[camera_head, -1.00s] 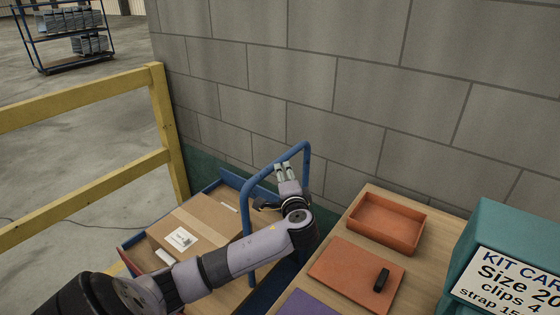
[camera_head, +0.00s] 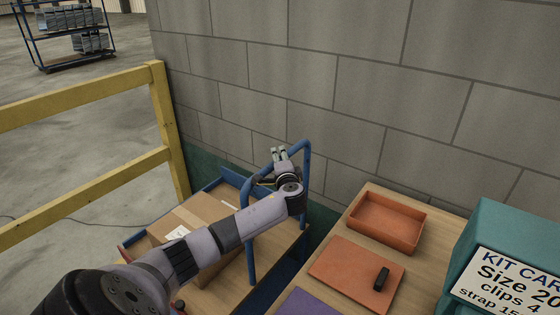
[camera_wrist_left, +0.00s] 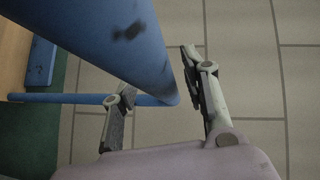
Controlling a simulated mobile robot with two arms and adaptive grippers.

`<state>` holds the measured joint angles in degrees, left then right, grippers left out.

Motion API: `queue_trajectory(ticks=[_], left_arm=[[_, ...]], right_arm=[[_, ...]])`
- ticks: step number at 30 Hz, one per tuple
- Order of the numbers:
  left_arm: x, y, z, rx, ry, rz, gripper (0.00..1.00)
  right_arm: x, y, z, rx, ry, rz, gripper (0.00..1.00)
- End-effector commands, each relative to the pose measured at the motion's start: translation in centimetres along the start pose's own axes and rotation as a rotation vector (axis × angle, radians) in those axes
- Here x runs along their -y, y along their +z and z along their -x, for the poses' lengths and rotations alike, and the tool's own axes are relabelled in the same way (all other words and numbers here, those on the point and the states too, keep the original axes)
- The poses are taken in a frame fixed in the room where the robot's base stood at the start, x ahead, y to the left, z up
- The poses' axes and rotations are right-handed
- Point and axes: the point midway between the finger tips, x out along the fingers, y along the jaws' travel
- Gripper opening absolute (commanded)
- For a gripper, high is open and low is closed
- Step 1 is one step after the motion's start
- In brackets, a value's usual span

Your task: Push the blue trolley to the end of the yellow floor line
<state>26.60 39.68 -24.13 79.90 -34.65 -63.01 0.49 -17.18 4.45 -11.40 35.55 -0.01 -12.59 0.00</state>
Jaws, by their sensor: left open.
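The blue trolley stands against the grey block wall, and its tubular handle (camera_head: 307,170) rises at its right end. A cardboard box (camera_head: 200,212) with a white label lies on its wooden deck, partly hidden by my left arm. My left gripper (camera_head: 279,152) is open beside the top bar of the handle, fingers pointing up in the head view. In the left wrist view the blue handle (camera_wrist_left: 135,45) is close, and its bend lies between the spread fingers (camera_wrist_left: 160,78); contact cannot be told. The yellow floor line and my right gripper are not in view.
A yellow railing (camera_head: 90,105) stands left of the trolley. At right, a wooden bench (camera_head: 345,229) holds an orange tray (camera_head: 386,222), an orange board with a black piece, a purple sheet and a teal kit box (camera_head: 520,235). A blue rack stands far back left.

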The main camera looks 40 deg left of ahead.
Motion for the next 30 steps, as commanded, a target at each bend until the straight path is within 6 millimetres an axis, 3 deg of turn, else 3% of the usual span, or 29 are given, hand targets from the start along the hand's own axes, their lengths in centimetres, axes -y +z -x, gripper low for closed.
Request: queue_trajectory(ticks=[19,30], left_arm=[[-0.04,-0.01,0.05,0.000,0.001,-0.001,0.01],[-0.10,-0.01,0.06,0.000,0.002,-0.002,0.00]], right_arm=[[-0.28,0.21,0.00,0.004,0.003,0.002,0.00],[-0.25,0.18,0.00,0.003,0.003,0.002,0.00]])
